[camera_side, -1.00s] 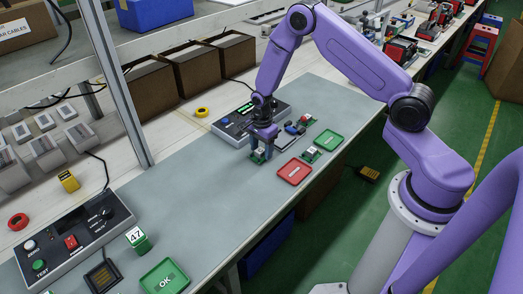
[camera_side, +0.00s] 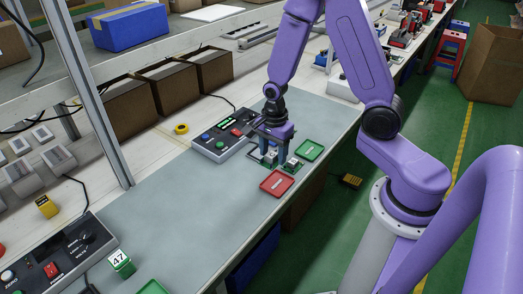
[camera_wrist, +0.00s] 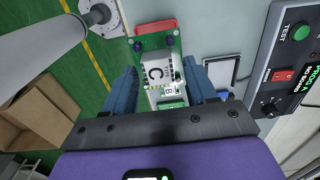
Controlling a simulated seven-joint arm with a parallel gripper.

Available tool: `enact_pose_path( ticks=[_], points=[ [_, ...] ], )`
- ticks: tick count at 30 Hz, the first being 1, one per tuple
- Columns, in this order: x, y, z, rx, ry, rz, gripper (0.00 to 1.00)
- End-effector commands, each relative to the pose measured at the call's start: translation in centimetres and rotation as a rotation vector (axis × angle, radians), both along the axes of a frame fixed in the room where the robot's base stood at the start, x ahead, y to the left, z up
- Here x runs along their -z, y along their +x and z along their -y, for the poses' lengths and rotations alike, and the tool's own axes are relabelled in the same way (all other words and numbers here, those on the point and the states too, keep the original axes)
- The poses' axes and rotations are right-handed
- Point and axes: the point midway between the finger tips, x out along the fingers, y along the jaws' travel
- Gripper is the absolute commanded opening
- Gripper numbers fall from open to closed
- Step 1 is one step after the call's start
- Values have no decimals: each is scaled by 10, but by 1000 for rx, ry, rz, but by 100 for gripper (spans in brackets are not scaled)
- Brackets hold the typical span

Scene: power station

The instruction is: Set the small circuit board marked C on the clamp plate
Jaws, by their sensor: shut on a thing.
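The circuit board marked C (camera_wrist: 154,74) is a green board with a white label, dark round parts at its far corners. My gripper (camera_wrist: 165,92) has its two blue fingers on either side of it and is shut on it. In the side view my gripper (camera_side: 272,150) points down over the work mat, beside the programmer box, with the board (camera_side: 270,157) at its fingertips. A part marked B (camera_wrist: 168,92) shows just below the C label in the wrist view.
A red tray (camera_side: 277,183) and a green tray (camera_side: 310,150) lie close by, with another small board (camera_side: 292,164) between them. The programmer box (camera_side: 222,137) stands to the left. A dark-edged grey piece (camera_wrist: 220,72) lies right of the fingers. The mat's middle is clear.

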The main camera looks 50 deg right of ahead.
Motion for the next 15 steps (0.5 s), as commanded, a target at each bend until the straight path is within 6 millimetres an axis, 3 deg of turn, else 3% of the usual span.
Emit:
enact_pose_path(
  ticks=[4, 8, 15],
  points=[
    [-6, -11, -1, 0, 0, 1, 26],
    [-6, -9, 2, 3, 0, 1, 26],
    [7, 41, 30, 8, 0, 0, 26]
  ],
)
